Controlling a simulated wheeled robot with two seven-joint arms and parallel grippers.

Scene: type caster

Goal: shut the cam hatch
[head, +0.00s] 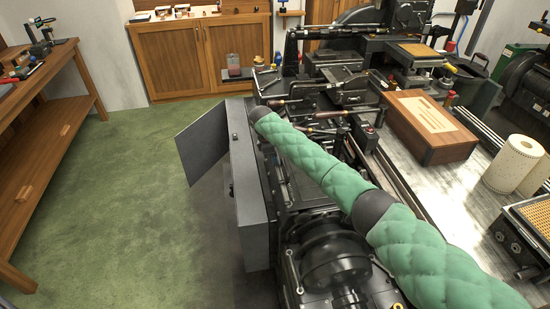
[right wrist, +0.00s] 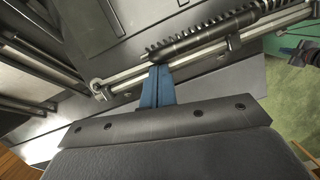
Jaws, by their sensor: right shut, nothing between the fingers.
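The cam hatch (head: 203,143) is a flat dark-grey door on the left side of the casting machine. It stands swung open, sticking out to the left over the green floor from the grey housing (head: 252,205). My right arm in its green quilted sleeve reaches across the machine, its dark wrist end near the top of the housing, right of the hatch. Its fingers cannot be made out in the head view. In the right wrist view my right gripper (right wrist: 158,86) shows blue fingers shut and empty, close to a metal rod; contact is unclear. My left gripper is not in view.
The machine's levers and rods (head: 315,115) crowd the area right of the hatch. A wooden case (head: 425,150) and white rolls (head: 513,165) stand farther right. A wooden workbench (head: 45,130) is at the left. The green floor between bench and hatch is clear.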

